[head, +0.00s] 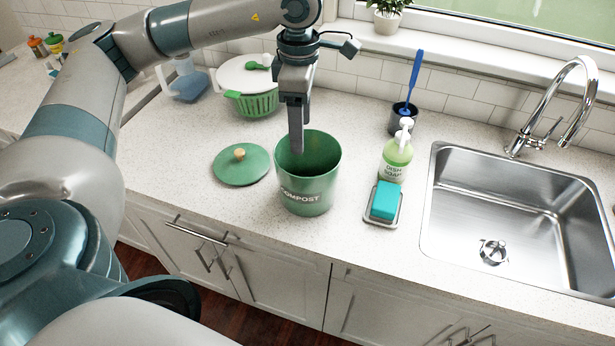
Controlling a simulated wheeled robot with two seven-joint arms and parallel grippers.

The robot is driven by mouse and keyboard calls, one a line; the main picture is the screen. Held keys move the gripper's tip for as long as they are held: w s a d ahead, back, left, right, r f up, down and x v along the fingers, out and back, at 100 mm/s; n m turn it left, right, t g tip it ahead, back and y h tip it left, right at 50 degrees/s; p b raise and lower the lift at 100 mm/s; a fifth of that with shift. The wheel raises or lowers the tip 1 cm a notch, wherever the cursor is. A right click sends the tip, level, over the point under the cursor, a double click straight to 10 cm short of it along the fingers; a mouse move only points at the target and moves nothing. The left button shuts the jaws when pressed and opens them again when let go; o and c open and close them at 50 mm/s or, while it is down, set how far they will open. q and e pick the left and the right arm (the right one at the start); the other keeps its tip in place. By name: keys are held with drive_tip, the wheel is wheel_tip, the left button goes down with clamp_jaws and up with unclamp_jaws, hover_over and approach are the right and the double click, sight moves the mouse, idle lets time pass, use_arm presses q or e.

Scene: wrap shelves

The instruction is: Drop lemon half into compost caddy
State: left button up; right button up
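The green compost caddy (307,193) stands upright and open on the counter, with "COMPOST" on its front. Its round green lid with a wooden knob (241,165) lies on the counter to its left. My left gripper (297,148) points down over the caddy, its fingertips at the mouth, overlapping the rim and dark interior. I see the fingers nearly edge-on, so I cannot tell whether they are open or shut. I see no lemon half; the caddy's bottom is hidden. My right gripper is out of view.
A soap bottle (397,160), a teal sponge on a tray (385,201) and a dark brush holder (401,118) stand right of the caddy, before the steel sink (520,215). A green colander (255,103) stands behind the lid. The counter in front is clear.

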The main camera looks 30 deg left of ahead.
use_arm(q)
wheel_tip(320, 180, up, 17)
drive_tip(key=b, duration=0.2)
drive_tip(key=shift+r+b, duration=0.2)
drive_tip(key=shift+b, duration=0.2)
idle(0.4)
drive_tip(key=shift+s+f, duration=0.1)
idle(0.9)
